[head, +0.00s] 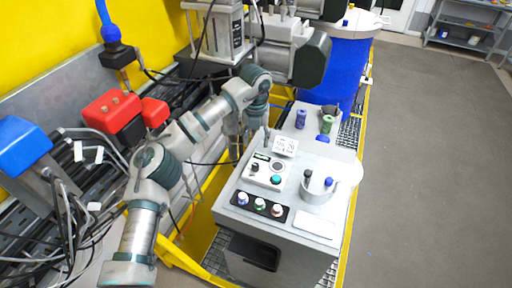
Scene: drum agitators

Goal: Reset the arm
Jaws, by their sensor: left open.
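My left arm (207,117), white and grey with dark green joint rings, comes in from the lower left. It bends at the elbow (157,166) and reaches up to a wrist near the picture's middle. My left gripper (245,146) hangs below the wrist, left of the control cart (257,237). It is open, with nothing seen between its fingers, though it is small and partly hidden. My right gripper and right arm are not in view.
The cart top holds a button box (262,172), a row of knobs (260,205), a round holder (319,188) and small purple (300,119) and green (326,124) items. A blue drum (335,75) stands behind. Red-black (113,115) and blue (28,140) devices with cables stand left. Floor at right is clear.

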